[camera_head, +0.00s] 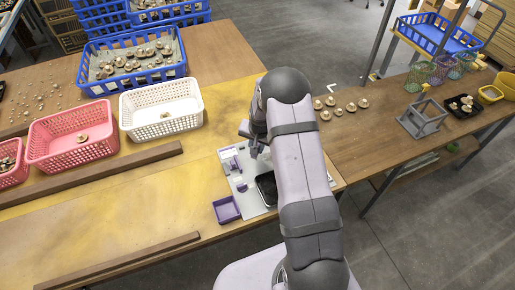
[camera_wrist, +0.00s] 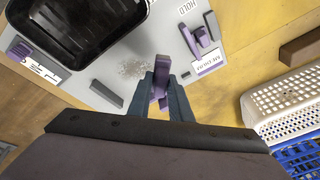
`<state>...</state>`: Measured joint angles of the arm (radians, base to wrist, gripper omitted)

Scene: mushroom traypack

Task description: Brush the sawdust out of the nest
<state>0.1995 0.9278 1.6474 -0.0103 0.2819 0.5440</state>
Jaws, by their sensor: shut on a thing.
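My gripper (camera_wrist: 161,78) is shut on a purple tool, likely the brush (camera_wrist: 161,66), over a grey board (camera_wrist: 140,35). It also shows small in the head view (camera_head: 254,140), partly hidden by my arm. A pale speckled patch of sawdust (camera_wrist: 133,68) lies on the board just left of the fingertips, among short dark bars (camera_wrist: 107,93) that seem to edge the nest. The tool's lower end is hidden, so I cannot tell whether it touches the board. A black tray (camera_wrist: 90,47) sits on the board beside the patch.
A purple holder (camera_wrist: 207,42) and printed labels are right of the fingers. A purple bin (camera_head: 227,209) stands by the board's left front corner. White (camera_head: 136,119) and pink (camera_head: 42,146) baskets stand farther left. Loose mushrooms (camera_head: 351,107) lie to the right. Wooden strips (camera_head: 95,173) cross the left table.

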